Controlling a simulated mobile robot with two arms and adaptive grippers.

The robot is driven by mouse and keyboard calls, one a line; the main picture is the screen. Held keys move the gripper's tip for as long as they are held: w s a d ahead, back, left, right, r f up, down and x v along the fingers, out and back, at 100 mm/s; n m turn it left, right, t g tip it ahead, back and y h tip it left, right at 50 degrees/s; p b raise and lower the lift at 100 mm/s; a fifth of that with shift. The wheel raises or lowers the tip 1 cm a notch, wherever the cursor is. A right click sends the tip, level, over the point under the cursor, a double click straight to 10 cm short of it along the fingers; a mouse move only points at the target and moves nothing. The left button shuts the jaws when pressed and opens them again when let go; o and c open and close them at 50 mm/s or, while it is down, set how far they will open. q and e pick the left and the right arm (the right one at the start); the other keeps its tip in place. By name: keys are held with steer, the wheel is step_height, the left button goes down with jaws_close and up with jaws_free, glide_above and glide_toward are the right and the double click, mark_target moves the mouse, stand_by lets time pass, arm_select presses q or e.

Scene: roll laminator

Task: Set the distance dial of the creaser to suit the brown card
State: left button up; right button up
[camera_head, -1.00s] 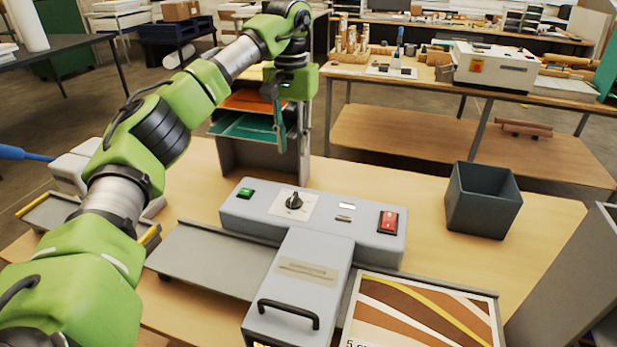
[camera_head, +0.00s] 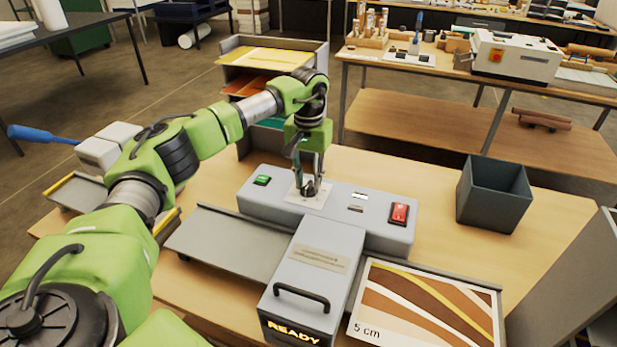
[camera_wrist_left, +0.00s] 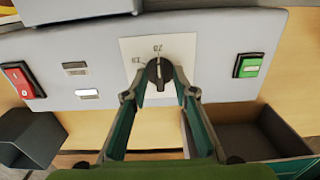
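The grey creaser (camera_head: 258,199) stands on the wooden table, with a lit READY display (camera_head: 292,333) at its front. Its black distance dial (camera_head: 309,188) sits on a white plate and is partly hidden by my left gripper (camera_head: 309,177) in the head view. In the left wrist view the dial (camera_wrist_left: 158,72) lies between the fingertips of my left gripper (camera_wrist_left: 160,82), which are spread around it; firm contact does not show. The small marks on the plate are hard to read. The brown card (camera_head: 425,305), striped brown, white and yellow and marked "5 cm", lies to the creaser's right. My right gripper is not in view.
A green button (camera_head: 262,180) and a red switch (camera_head: 399,213) flank the dial on the creaser's top. A dark open bin (camera_head: 493,195) stands at the right. A shelf unit with coloured sheets (camera_head: 270,58) stands behind the creaser.

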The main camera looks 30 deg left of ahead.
arm_select(q)
steer(key=shift+f, duration=0.1)
jaws_close()
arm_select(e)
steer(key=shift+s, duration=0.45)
